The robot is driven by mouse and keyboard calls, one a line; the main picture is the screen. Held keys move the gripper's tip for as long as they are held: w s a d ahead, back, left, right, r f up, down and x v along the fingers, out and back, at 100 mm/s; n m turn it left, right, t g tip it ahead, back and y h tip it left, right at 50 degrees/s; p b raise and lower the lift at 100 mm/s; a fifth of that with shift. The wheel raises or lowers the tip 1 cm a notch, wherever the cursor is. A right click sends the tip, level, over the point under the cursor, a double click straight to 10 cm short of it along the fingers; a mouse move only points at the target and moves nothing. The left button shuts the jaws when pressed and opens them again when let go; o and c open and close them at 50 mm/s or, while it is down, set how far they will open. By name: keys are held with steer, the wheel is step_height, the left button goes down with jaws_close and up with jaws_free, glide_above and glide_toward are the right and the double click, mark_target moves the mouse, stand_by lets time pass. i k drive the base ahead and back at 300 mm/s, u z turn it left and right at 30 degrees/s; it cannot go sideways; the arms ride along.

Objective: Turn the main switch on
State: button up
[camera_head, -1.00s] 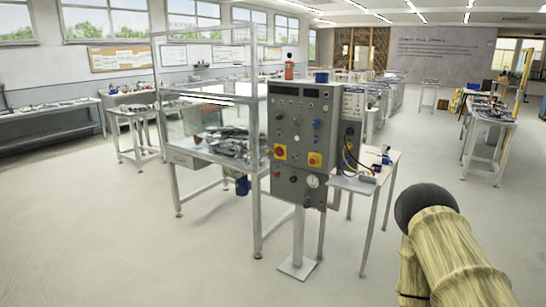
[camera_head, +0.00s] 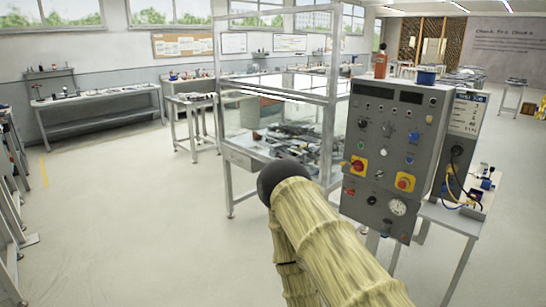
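A grey control panel (camera_head: 383,133) stands upright on the right of the head view. It carries two red-on-yellow rotary switches, a left one (camera_head: 358,166) and a right one (camera_head: 404,182). I cannot tell which is the main switch, and their settings are too small to read. Small knobs, buttons and a round white gauge (camera_head: 397,207) are also on its face. My arm, in a straw-coloured cover with a dark rounded joint, rises from the bottom centre and hides the panel's lower left surroundings. My gripper is not in view.
A metal-framed, clear-walled workstation (camera_head: 229,150) stands left of the panel. A small side table (camera_head: 455,217) with a grey box and cables adjoins it on the right. Benches (camera_head: 100,98) line the back wall. The floor (camera_head: 130,220) at the left front is clear.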

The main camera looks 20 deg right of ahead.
mark_target(357, 166)
steer(key=u, duration=0.25)
steer(key=i, duration=1.6)
steer(key=z, duration=0.75)
steer(key=i, duration=0.95)
steer(key=z, duration=1.5)
steer(key=i, duration=0.45)
steer(key=z, duration=0.25)
